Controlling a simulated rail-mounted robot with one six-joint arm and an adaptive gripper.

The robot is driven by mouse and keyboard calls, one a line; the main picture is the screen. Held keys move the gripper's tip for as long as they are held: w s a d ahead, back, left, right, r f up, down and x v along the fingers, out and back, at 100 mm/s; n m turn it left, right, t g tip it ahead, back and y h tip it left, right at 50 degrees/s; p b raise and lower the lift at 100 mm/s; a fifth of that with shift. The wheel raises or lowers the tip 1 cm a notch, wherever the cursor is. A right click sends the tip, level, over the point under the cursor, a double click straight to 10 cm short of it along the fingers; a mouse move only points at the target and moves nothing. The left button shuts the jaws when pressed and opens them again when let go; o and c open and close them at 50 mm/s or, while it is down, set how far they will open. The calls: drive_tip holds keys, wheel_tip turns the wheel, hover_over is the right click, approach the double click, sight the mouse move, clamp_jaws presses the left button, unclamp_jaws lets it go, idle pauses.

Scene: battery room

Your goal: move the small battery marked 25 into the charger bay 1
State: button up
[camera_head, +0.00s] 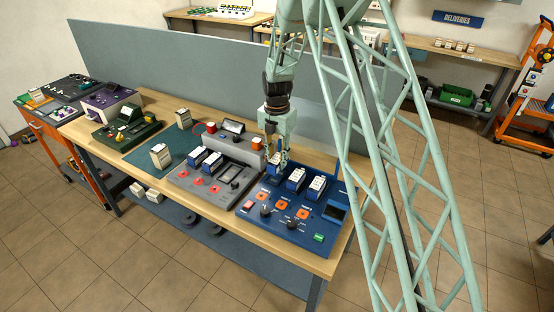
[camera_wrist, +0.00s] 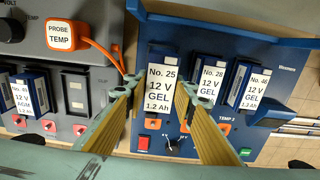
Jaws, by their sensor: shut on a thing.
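The small battery marked No. 25 (camera_wrist: 162,88) has a white label reading 12 V GEL 1.2 Ah. In the wrist view it stands between the yellow fingers of my gripper (camera_wrist: 160,88), which is shut on it. My gripper (camera_head: 276,160) is at the back left of the blue charger unit (camera_head: 282,226), and the battery is at or just above the leftmost bay. Whether it is fully seated cannot be told. Batteries No. 28 (camera_wrist: 209,80) and No. 46 (camera_wrist: 248,88) stand in the bays to its right. Bay numbers are not readable.
A grey unit (camera_head: 199,189) with blue batteries and an orange-cabled PROBE TEMP block (camera_wrist: 61,36) is close on the left. Two pale batteries (camera_head: 160,155) (camera_head: 183,118) stand on the green mat. A grey partition (camera_head: 180,70) rises behind the bench.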

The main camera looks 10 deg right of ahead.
sight(277, 158)
drive_tip(key=shift+f+b, duration=0.55)
drive_tip(key=shift+f, duration=1.35)
drive_tip(key=shift+f+b, duration=0.65)
drive_tip(key=shift+b, duration=0.05)
idle(1.6)
drive_tip(key=o, duration=0.9)
drive_tip(key=shift+r, duration=0.1)
drive_tip(key=shift+r+p, duration=1.9)
drive_tip(key=shift+r, duration=3.55)
